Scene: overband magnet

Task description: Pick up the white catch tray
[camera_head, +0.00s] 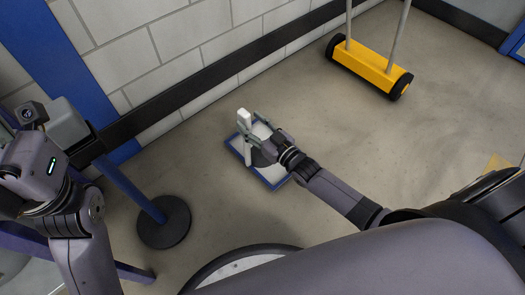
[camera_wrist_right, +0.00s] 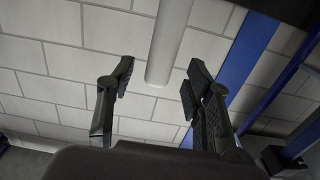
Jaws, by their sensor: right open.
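A shallow white tray with a blue rim (camera_head: 236,150) lies on the floor by the wall, partly hidden by my right gripper. A white upright post with a blocky top (camera_head: 244,118) rises at its far left side; I cannot tell whether it is part of the tray. My right gripper (camera_head: 258,138) is open over the tray, close to the post. In the right wrist view, a pale round bar (camera_wrist_right: 168,45) stands beyond and between the spread fingers (camera_wrist_right: 160,76), with gaps on both sides. My left arm shows at the left, but its fingers do not show.
A yellow wheeled bar with two grey poles (camera_head: 370,68) stands at the upper right. A dark round post base (camera_head: 164,222) with a blue post is left of the tray. A white block wall (camera_head: 160,55) with a black skirting runs behind. The floor right of the tray is clear.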

